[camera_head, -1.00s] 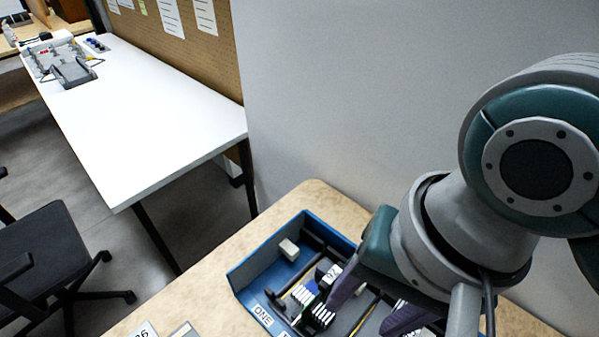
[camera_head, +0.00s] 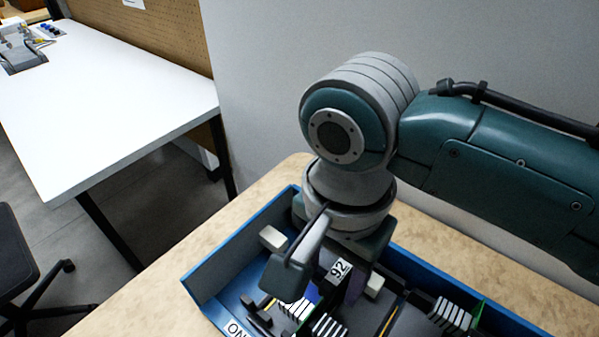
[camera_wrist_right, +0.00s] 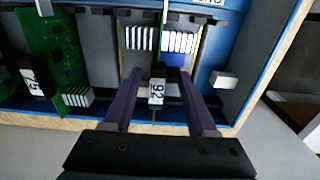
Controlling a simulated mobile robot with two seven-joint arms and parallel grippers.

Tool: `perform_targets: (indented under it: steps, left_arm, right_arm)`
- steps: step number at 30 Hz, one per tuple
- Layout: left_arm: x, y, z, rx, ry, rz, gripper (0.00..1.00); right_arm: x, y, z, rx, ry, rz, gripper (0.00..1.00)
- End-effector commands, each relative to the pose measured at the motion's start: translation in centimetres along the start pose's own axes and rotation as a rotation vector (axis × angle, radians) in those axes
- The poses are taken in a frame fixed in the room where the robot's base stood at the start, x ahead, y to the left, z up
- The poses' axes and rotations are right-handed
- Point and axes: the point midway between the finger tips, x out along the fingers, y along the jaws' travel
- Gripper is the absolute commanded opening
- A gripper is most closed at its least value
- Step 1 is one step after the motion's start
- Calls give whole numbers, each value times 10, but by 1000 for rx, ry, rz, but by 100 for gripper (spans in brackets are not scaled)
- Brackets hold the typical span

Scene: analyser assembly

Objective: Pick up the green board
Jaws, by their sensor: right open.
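My right gripper (camera_wrist_right: 160,77) is open over the blue tray. Its two purple fingers stand on either side of a narrow part labelled 92 (camera_wrist_right: 156,90), which also shows in the head view (camera_head: 340,269). A thin green edge below that label suggests a board seen edge-on; I cannot tell whether the fingers touch it. Another green board (camera_wrist_right: 60,55), with a black part labelled 75 (camera_wrist_right: 37,83), lies at the left in the wrist view. In the head view the gripper and wrist hide much of the tray. My left gripper is not in view.
The blue tray (camera_head: 213,280) stands on a wood-topped table (camera_head: 215,238) against a grey wall. White connector blocks and a small pale block (camera_head: 273,238) are inside it. A white table (camera_head: 110,110) and a dark chair (camera_head: 20,260) are at the left.

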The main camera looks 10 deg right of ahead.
Motion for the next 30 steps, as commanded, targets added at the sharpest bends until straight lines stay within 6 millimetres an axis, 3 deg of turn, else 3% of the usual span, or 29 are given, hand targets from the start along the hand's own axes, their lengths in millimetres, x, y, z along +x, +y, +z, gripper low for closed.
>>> perform_targets:
  steps: [6,15,30]
  left_arm:
    - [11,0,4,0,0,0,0]
    - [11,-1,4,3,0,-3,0]
    - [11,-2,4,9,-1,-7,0]
  right_arm:
    - [35,4,-1,0,0,3,58]
    - [38,4,-1,-1,0,0,58]
    - [38,4,-1,-1,0,0,2]
